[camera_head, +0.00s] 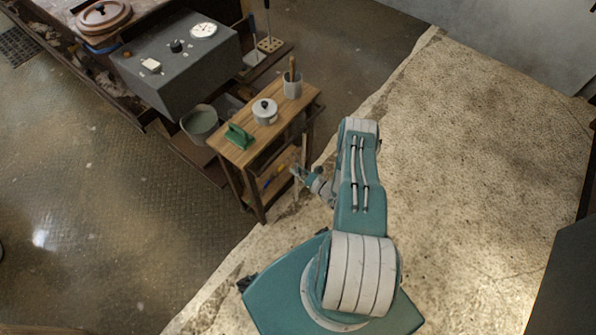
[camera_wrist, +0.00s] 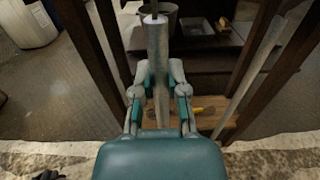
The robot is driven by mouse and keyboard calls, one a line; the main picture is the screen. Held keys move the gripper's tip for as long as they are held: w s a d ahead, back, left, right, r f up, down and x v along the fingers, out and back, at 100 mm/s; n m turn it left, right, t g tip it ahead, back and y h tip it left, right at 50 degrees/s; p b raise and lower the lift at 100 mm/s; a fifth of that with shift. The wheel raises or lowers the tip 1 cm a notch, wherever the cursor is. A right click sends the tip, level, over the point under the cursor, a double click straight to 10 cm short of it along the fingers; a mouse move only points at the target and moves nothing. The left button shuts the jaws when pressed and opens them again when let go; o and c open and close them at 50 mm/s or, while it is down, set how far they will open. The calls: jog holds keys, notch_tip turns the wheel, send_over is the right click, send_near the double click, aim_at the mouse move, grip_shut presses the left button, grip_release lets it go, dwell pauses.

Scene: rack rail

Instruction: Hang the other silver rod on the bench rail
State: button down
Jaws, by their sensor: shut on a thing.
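My gripper (camera_wrist: 159,80) is shut on a silver rod (camera_wrist: 157,42), its fingers on both sides of it. The rod stands roughly upright in the wrist view, with a round dark end at the top. In the head view my gripper (camera_head: 304,174) is at the right side of the small wooden bench (camera_head: 236,155), below its top. The bench rail cannot be made out clearly. A second pale grey rod-like piece (camera_wrist: 257,62) slants beside a dark bench post in the wrist view; I cannot tell what holds it.
On the bench top are a green tool (camera_head: 238,136), a lidded pot (camera_head: 265,111) and a grey cup (camera_head: 292,86). Small items lie on the lower shelf (camera_wrist: 228,128). A grey bucket (camera_head: 200,124) and a control box (camera_head: 178,62) stand to the left. Bare floor lies right.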

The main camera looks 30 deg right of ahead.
jog(key=w+a+f, duration=0.2)
jog(key=w, duration=0.4)
jog(key=shift+a, duration=0.3)
dwell(0.5)
jog(key=shift+f, duration=0.2)
dwell(0.6)
jog(key=c, duration=0.6)
grip_release()
jog(key=v, duration=1.2)
jog(key=shift+w, duration=0.1)
